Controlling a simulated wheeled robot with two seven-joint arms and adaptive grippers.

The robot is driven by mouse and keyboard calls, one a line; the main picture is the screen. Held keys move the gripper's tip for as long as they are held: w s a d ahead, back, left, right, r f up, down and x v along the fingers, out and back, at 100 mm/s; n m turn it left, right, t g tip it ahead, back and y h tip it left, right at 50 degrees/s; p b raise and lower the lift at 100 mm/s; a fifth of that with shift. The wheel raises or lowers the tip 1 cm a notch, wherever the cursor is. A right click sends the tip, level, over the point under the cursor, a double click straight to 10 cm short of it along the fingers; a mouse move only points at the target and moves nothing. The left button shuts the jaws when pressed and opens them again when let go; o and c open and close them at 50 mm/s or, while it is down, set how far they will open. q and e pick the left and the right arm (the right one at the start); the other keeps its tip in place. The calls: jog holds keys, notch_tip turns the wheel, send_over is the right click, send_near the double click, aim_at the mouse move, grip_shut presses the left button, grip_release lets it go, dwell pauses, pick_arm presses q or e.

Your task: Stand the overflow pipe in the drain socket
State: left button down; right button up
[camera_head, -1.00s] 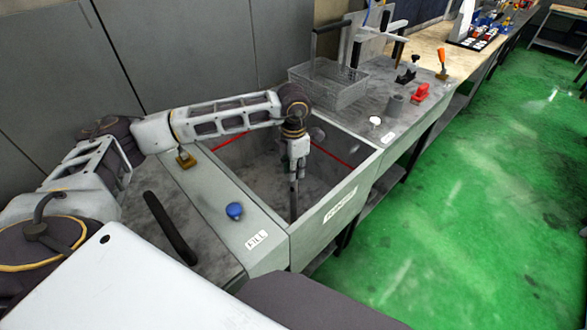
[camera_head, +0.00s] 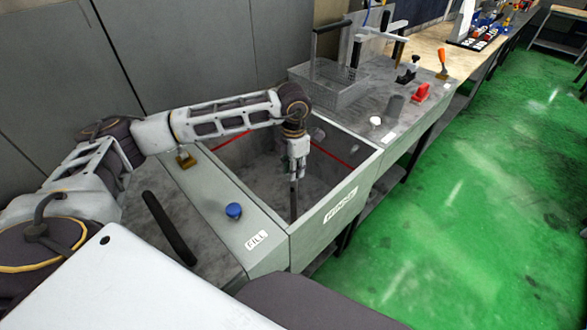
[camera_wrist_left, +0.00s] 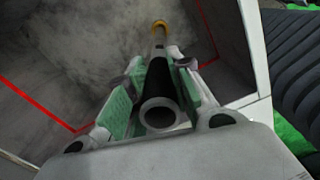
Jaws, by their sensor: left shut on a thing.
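The overflow pipe (camera_head: 293,204) is a dark, slim tube standing about upright inside the grey rinse tank (camera_head: 330,212). My left gripper (camera_head: 297,170) is shut on its upper part, with the arm reaching over the tank from the left. In the left wrist view the pipe (camera_wrist_left: 160,85) runs away from me between the green finger pads, its open grey top end nearest. A yellow-orange ring (camera_wrist_left: 160,24) shows at its far end, seemingly at the drain socket; I cannot tell whether the pipe is seated in it. My right gripper is not in view.
The tank walls surround the gripper, with a red line along them.

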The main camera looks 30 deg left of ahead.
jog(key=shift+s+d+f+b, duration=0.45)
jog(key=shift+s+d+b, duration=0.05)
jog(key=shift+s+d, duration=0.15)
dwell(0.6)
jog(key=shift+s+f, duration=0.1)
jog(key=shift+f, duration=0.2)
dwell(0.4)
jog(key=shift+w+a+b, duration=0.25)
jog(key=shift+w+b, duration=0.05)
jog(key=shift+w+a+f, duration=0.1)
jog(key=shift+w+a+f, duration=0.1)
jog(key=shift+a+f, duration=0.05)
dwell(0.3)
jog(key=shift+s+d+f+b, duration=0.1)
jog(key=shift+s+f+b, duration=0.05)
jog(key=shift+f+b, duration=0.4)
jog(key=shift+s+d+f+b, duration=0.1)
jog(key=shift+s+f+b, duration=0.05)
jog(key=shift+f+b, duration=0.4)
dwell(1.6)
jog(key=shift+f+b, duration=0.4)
jog(key=shift+b, duration=0.2)
dwell(0.8)
